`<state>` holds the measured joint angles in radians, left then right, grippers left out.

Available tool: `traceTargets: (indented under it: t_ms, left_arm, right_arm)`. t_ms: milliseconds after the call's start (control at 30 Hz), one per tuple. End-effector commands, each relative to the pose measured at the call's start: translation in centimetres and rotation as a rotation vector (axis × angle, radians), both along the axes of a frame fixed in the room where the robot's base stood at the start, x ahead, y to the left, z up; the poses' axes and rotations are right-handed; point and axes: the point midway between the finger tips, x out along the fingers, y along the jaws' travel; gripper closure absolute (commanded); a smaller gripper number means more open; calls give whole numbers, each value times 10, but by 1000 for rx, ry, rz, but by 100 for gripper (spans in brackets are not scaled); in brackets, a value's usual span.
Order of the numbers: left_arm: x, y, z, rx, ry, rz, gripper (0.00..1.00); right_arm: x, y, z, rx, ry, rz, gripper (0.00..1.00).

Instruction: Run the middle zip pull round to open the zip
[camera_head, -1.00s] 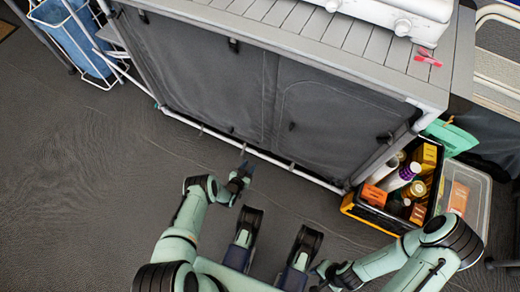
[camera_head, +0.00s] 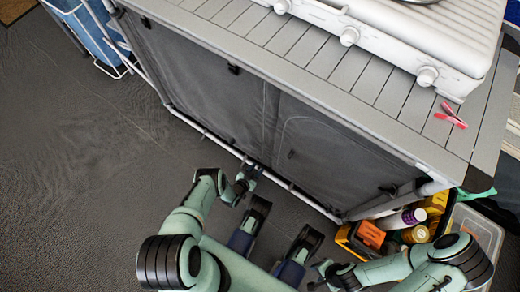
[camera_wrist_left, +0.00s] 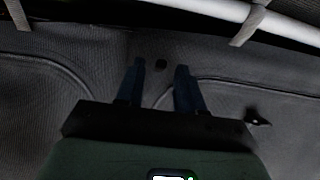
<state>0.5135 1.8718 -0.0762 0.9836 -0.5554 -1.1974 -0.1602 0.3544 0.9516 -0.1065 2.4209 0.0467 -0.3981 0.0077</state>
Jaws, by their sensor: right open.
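The grey fabric front of the cabinet (camera_head: 190,70) is closed, with an arched zip seam on its right panel. A small dark zip pull (camera_head: 291,154) hangs near that seam's left side. My left gripper (camera_head: 247,177) is low by the cabinet's bottom rail, left of this pull. In the left wrist view my left gripper (camera_wrist_left: 160,73) is open and empty, its fingers pointing at the fabric. A small dark square (camera_wrist_left: 161,64) shows between the fingertips, and a dark pull (camera_wrist_left: 258,118) lies to their right. My right gripper (camera_head: 322,274) is open, low over the floor, away from the cabinet.
A white stove (camera_head: 390,40) and a pink peg (camera_head: 451,116) are on the slatted top (camera_head: 300,50). A crate of bottles and boxes (camera_head: 345,240) stands at the cabinet's right end, near my right arm. A blue bag on a rack (camera_head: 88,35) is at upper left. The left floor is clear.

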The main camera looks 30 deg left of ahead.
Motion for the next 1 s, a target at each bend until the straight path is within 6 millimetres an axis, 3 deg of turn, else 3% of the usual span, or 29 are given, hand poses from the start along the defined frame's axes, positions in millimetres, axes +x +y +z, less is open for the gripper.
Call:
traceTargets:
  t_ms: [267, 300, 400, 433, 1000]
  left_arm:
    - [-1, 0, -1, 0, 0, 0, 63]
    - [-1, 0, -1, 0, 1, 0, 66]
    - [-1, 0, -1, 0, 1, 0, 99]
    - [-1, 0, -1, -1, 1, 0, 100]
    - [0, 0, 0, -1, 0, 0, 100]
  right_arm:
    - [0, 0, 0, 0, 1, 0, 57]
    - [0, 0, 0, 0, 1, 0, 57]
    - [0, 0, 0, 0, 1, 0, 57]
    - [0, 0, 0, 0, 1, 0, 57]
    - [0, 0, 0, 0, 0, 0, 57]
